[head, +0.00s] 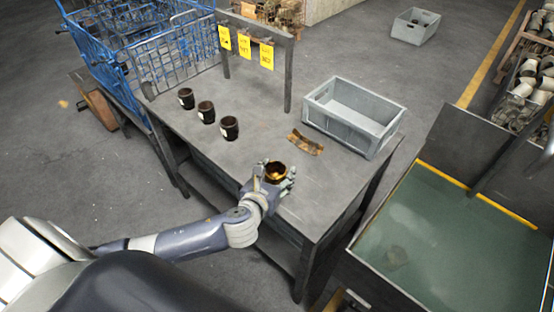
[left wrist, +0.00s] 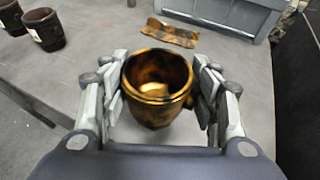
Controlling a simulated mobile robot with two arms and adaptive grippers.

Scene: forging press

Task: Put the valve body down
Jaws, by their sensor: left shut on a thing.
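The valve body (head: 275,171) is a brass-coloured, cup-shaped piece with dark patches, its open mouth facing up. My left gripper (head: 268,180) is shut on it near the front edge of the grey table (head: 270,120). In the left wrist view the valve body (left wrist: 157,85) sits upright between the two fingers of the gripper (left wrist: 160,100), one on each side. I cannot tell whether its base touches the tabletop. My right gripper is not in view.
Dark cups with white labels (head: 206,111) stand in a row at left on the table. A curved brown piece (head: 305,142) lies beyond the gripper, near a grey bin (head: 375,135). Yellow tags (head: 245,45) hang from a frame behind. A green-floored tank (head: 450,240) is at right.

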